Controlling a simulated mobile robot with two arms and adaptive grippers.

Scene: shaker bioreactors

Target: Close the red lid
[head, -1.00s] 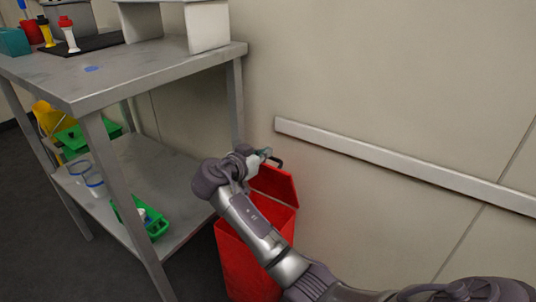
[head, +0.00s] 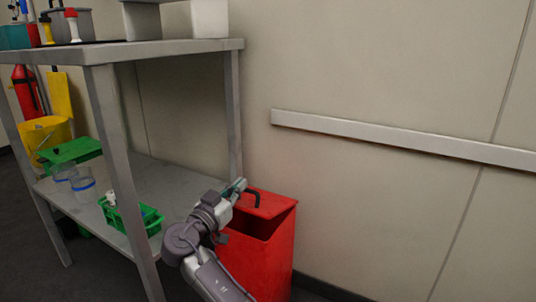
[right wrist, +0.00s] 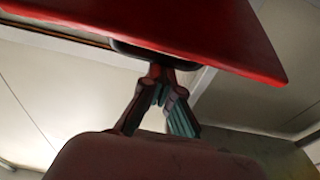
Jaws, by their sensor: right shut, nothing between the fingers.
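The red lid (head: 275,212) belongs to a red bin (head: 262,268) by the wall. It is partly open and tilted, with a dark gap showing at the bin's front left. A black handle (head: 253,197) sits on the lid. My right gripper (head: 240,186) is shut and empty, at the lid's raised edge close to the handle. In the right wrist view the lid (right wrist: 190,30) spans the top, and the shut fingertips (right wrist: 160,72) are just below the dark handle (right wrist: 150,52); I cannot tell if they touch it. My left gripper is not in view.
A grey metal table (head: 165,47) with a lower shelf (head: 165,185) stands left of the bin. A green basket (head: 130,215) and clear containers are on the shelf. A white rail (head: 400,140) runs along the wall. The floor right of the bin looks clear.

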